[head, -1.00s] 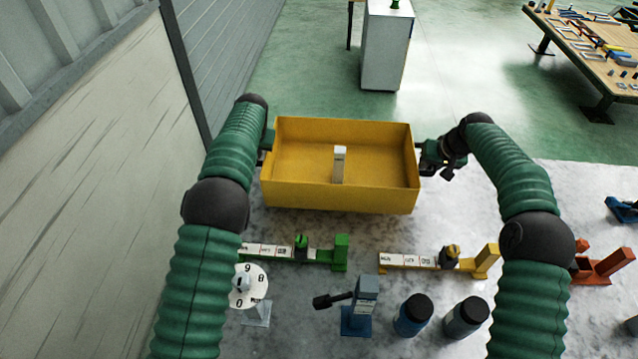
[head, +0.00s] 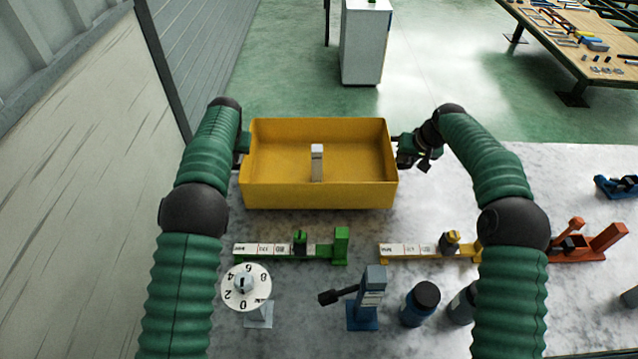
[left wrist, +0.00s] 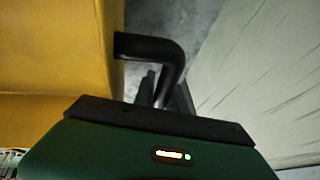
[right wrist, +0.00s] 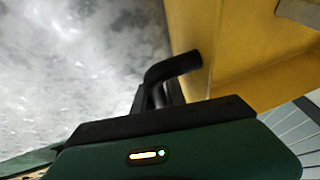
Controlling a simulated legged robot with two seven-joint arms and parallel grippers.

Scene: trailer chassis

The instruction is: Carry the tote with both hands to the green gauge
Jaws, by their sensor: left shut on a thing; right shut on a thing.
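The yellow tote (head: 320,196) is between my two arms in the head view, open side up and roughly level. A small pale upright block (head: 317,163) stands inside it. My left gripper (head: 243,143) is shut on the black handle (left wrist: 150,48) at the tote's left side. My right gripper (head: 401,147) is shut on the black handle (right wrist: 172,68) at its right side. The fingertips are mostly hidden. The green gauge (head: 325,250) lies on the grey speckled surface, nearer to me than the tote. I cannot tell how high the tote is above the surface.
A yellow gauge (head: 415,250) lies right of the green one, partly behind my right arm. A white dial (head: 246,287), a blue device (head: 370,292) and dark-capped bottles (head: 421,302) stand nearer. A pale wall (head: 80,190) rises close on the left. An orange gauge (head: 590,243) is at right.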

